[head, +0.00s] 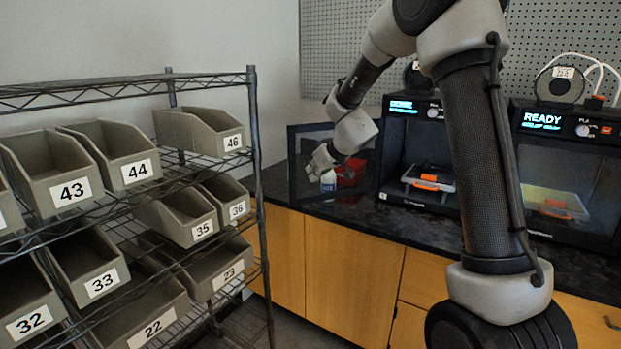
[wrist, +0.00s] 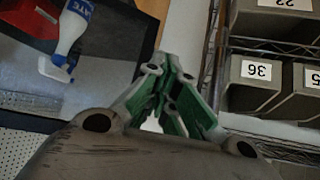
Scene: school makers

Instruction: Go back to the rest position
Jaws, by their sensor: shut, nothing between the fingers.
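My gripper (wrist: 168,92) is shut and empty in the wrist view, its green-padded fingers together. In the head view my gripper (head: 318,168) hangs at the end of my arm, in front of the open door of the left printer. A white and blue spray bottle (head: 328,180) stands on the dark counter just below or behind it. The bottle also shows at the upper left of the wrist view (wrist: 72,28). I cannot tell from the head view how far apart they are.
A wire rack (head: 256,150) with several numbered grey bins stands at the left. Two printers (head: 412,170) (head: 565,160) sit on the dark counter (head: 390,216), the left one with its door open. A red bin (head: 352,172) is behind the bottle. Wooden cabinets (head: 340,268) are below.

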